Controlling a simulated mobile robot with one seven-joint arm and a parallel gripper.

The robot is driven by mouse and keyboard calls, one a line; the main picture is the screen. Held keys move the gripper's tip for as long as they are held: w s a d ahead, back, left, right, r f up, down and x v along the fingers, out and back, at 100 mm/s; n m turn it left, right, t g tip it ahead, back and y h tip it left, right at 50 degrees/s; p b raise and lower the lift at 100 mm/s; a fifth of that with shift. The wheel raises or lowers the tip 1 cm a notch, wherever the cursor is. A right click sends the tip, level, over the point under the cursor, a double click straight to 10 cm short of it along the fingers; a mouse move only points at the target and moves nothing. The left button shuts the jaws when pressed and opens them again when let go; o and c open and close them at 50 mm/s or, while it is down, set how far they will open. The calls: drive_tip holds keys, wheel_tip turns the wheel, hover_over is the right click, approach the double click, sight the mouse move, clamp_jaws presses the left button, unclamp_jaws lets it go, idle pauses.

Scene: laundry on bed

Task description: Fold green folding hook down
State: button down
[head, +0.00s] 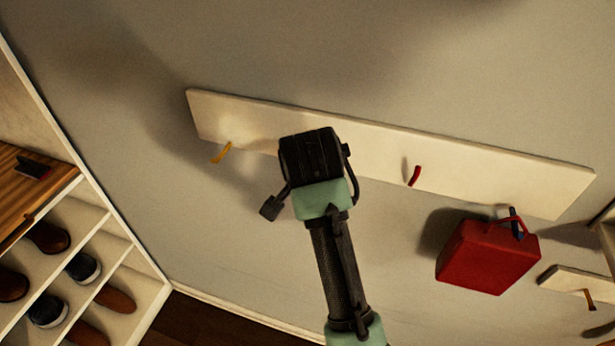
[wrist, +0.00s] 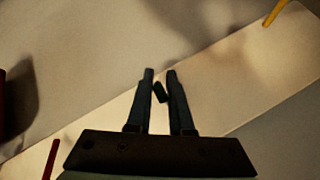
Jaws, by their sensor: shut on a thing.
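A white hook board (head: 375,146) is fixed to the wall. My gripper (wrist: 161,75) is at the board, between the yellow hook (head: 222,152) and the red hook (head: 414,175). In the wrist view its two fingers stand close together around a small dark piece (wrist: 160,92). By its place, this is the green folding hook; its colour is too dark to tell. The fingers are shut on it. In the head view my wrist hides the green hook and the fingertips. How far the hook is folded cannot be told.
A red bag (head: 487,257) hangs from a dark blue hook (head: 516,223) at the board's right. Another small hook board (head: 575,281) is at the lower right. A shoe shelf (head: 75,262) stands at the left. The wall above the board is clear.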

drive_tip(key=t+b, duration=0.1)
drive_tip(key=b, duration=0.2)
drive_tip(key=f+t+h+b, duration=0.1)
drive_tip(key=t+b, duration=0.1)
drive_tip(key=f+t+b, duration=0.1)
drive_tip(key=t+b, duration=0.1)
drive_tip(key=b, duration=0.1)
drive_tip(key=shift+s+d+f+n+b, duration=0.1)
drive_tip(key=shift+s+d+n+b, duration=0.1)
drive_tip(key=shift+n+b, duration=0.15)
drive_tip(key=shift+h+b, duration=0.3)
drive_tip(key=shift+b, duration=0.05)
drive_tip(key=c, duration=1)
unclamp_jaws()
drive_tip(key=shift+d, duration=0.1)
drive_tip(key=shift+o, duration=0.4)
drive_tip(key=shift+a+r+t, duration=0.2)
drive_tip(key=shift+t, duration=0.1)
